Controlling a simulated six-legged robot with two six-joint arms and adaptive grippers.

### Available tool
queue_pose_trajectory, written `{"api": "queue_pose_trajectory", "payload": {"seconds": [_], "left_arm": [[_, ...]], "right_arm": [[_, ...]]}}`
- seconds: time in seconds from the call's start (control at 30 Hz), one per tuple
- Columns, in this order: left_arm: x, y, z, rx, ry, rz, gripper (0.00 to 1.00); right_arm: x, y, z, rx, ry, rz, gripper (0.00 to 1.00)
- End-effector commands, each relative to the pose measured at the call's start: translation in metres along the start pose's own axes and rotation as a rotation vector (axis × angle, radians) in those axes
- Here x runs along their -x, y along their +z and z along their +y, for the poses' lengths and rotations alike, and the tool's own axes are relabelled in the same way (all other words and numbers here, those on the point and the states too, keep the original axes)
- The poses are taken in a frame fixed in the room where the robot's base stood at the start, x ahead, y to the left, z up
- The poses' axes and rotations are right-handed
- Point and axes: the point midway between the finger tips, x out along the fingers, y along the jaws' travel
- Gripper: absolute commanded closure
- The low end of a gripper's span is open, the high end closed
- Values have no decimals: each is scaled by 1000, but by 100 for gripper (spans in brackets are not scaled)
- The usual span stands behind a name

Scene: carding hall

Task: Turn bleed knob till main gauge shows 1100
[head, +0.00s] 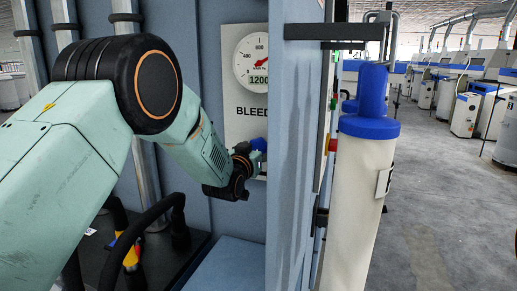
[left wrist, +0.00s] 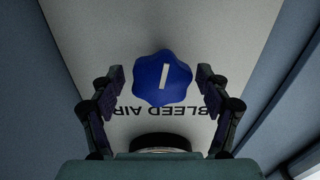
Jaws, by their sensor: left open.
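The blue bleed knob (head: 259,145) is on a pale panel (head: 243,103) under the word BLEED. In the left wrist view the lobed knob (left wrist: 164,79) faces me, its white line slightly tilted from upright. My left gripper (head: 246,160) is at the knob. Its open fingers (left wrist: 159,82) stand on either side of the knob, with gaps visible at both sides. The round white gauge (head: 250,55) has a red needle, and its number window appears to read 1200. The needle's exact reading is too small to tell. My right gripper is out of view.
A blue-grey upright wall (head: 290,160) stands close to the right of the panel. Beyond it is a cream cylinder with a blue top (head: 358,190). Black hoses (head: 140,232) hang at lower left. Open grey floor (head: 440,200) lies to the right.

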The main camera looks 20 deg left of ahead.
Motion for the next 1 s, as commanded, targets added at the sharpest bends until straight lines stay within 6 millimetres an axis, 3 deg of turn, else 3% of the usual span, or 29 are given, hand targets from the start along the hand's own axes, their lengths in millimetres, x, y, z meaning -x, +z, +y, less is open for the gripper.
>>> {"api": "queue_pose_trajectory", "payload": {"seconds": [0.07, 0.67, 1.0], "left_arm": [[0, 1, 0, 0, 0, -1, 25], [0, 0, 0, 1, -1, 1, 76], [0, 0, 0, -50, 0, 3, 78]], "right_arm": [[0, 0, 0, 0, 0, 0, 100], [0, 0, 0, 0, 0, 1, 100], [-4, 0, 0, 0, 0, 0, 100]]}}
